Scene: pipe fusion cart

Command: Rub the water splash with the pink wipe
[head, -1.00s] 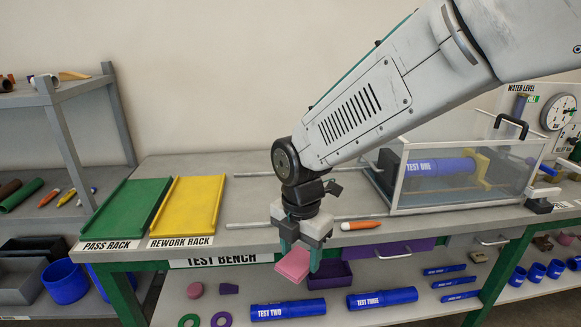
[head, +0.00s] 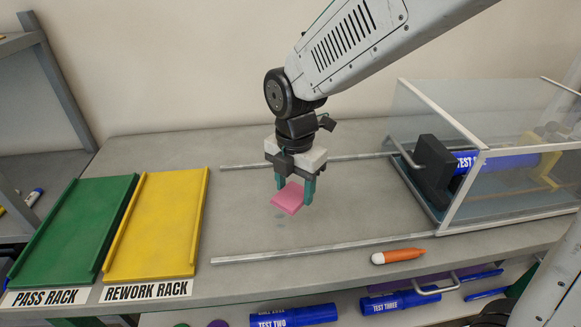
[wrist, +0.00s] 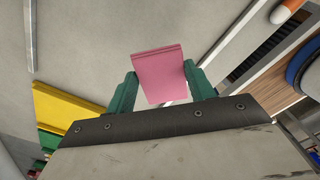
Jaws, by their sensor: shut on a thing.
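My gripper (head: 294,188) is shut on the pink wipe (head: 288,198) and holds it above the grey bench top, between the two metal rails. The wipe is a flat pink square, held tilted. In the wrist view the wipe (wrist: 160,73) shows between the green fingers of my gripper (wrist: 161,80). A small, faint darker patch (head: 279,215) lies on the bench just below and left of the wipe in the head view. I cannot tell whether it is the water splash or a shadow. The wipe looks apart from the bench.
The yellow rework rack (head: 157,225) and green pass rack (head: 70,232) lie to the left. A clear test box (head: 515,180) with a blue pipe stands at the right. An orange marker (head: 398,257) lies near the front edge. Rails (head: 320,249) run along the bench.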

